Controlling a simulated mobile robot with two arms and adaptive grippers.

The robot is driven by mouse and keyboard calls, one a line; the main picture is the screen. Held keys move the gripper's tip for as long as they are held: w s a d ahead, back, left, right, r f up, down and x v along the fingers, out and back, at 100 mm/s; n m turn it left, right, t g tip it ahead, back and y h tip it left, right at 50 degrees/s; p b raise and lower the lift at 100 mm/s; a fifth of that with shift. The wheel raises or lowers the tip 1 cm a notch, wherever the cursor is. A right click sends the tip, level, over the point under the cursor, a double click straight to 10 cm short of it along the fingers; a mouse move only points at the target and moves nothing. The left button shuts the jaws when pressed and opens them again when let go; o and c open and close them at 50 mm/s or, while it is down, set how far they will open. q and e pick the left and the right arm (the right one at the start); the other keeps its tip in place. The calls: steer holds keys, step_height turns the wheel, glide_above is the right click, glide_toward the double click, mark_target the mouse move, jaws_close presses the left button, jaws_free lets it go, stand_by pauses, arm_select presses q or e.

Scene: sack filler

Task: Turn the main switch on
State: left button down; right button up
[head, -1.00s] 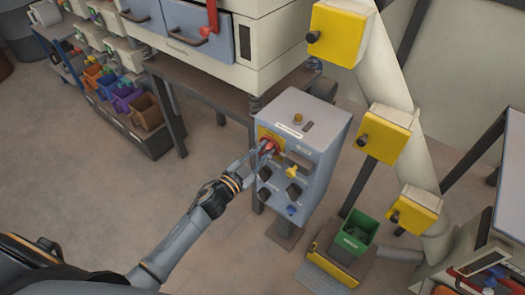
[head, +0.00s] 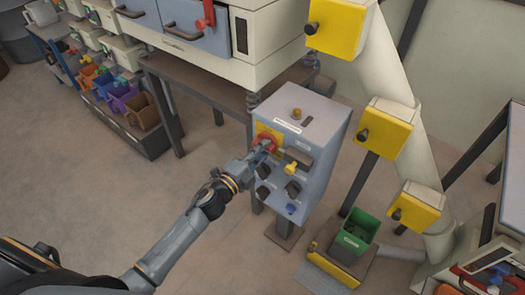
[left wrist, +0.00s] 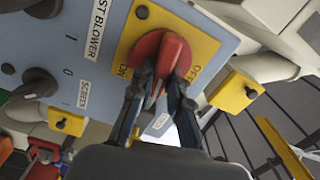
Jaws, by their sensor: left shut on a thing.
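The main switch is a red rotary handle on a yellow plate (left wrist: 205,52) on the front of a grey-blue control box (head: 318,113). In the left wrist view the red handle (left wrist: 172,52) is large, with OFF lettering on its right and ON lettering to its lower left. My left gripper (head: 262,147) reaches the handle from the left in the head view. In the left wrist view its two fingers (left wrist: 162,88) sit on either side of the handle's grip and are shut on it. The fingers hide part of the plate. My right gripper is not in view.
Black knobs (left wrist: 36,84) and a yellow knob (head: 291,168) sit close to the switch. Yellow boxes (head: 388,127) on a pale pipe stand at the right. The floor left of my arm is clear.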

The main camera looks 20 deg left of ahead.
arm_select(q)
steer(key=shift+f+m, duration=0.15)
steer(key=shift+m, duration=0.75)
steer(key=c, duration=1.3)
jaws_free()
steer(key=v, duration=1.2)
